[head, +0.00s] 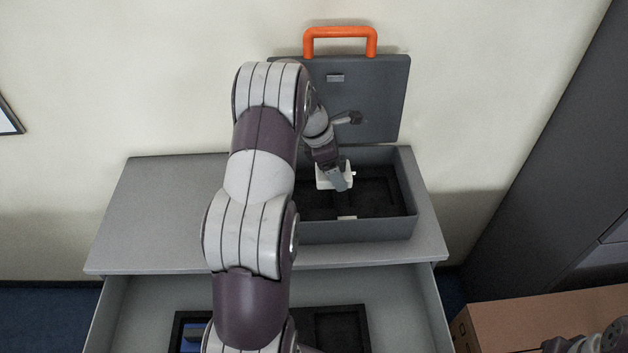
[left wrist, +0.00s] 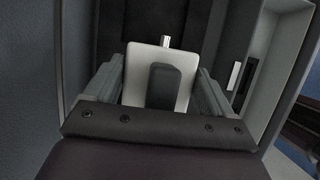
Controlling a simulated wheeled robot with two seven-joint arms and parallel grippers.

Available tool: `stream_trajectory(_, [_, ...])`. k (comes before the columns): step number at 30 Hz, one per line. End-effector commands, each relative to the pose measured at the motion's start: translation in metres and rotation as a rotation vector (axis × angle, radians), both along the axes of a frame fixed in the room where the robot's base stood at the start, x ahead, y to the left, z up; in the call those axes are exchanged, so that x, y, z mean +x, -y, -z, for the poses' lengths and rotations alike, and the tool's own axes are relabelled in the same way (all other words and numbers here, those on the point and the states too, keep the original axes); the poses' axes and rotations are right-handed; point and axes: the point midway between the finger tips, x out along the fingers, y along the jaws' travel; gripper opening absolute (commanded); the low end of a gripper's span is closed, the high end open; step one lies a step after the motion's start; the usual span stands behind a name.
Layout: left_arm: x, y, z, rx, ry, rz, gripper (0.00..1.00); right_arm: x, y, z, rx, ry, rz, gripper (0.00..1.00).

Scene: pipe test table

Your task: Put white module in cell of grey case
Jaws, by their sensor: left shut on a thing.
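The grey case (head: 357,232) stands open on the cabinet top, its lid raised against the wall. Its dark insert (head: 375,195) has recessed cells, partly hidden by my left arm. My left gripper (head: 338,180) reaches into the case from above. It is shut on the white module (head: 323,176), which is over the insert near the back; I cannot tell whether it touches a cell. In the left wrist view the module (left wrist: 137,75) is between the fingers, with a dark grip block (left wrist: 162,88) on its face. Part of my right gripper (head: 568,345) shows at bottom right.
An orange handle (head: 340,31) tops the case lid. Below, an open drawer (head: 405,310) holds a black tray (head: 367,330). A cardboard box (head: 500,320) is at right. The cabinet top (head: 150,215) left of the case is clear.

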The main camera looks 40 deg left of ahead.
Motion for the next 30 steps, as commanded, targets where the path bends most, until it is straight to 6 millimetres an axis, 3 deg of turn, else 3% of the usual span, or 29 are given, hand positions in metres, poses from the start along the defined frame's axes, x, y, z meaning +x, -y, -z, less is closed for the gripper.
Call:
stream_trajectory(3, [-0.013,-0.03,0.015,-0.001,0.001,-0.005,0.44,0.0,0.0,-0.013,0.0,0.0,0.0,0.52])
stream_trajectory(8, [-0.021,-0.05,0.03,0.0,0.001,-0.001,0.44,0.0,0.0,-0.017,0.0,0.0,0.0,0.52])
stream_trajectory(16, [-0.022,-0.052,0.07,0.001,0.001,-0.001,0.44,0.0,0.0,-0.031,0.0,0.0,0.0,0.52])
stream_trajectory(30, [-0.022,-0.052,0.081,0.001,0.002,0.0,0.44,0.0,0.0,-0.025,0.0,0.0,0.0,0.52])
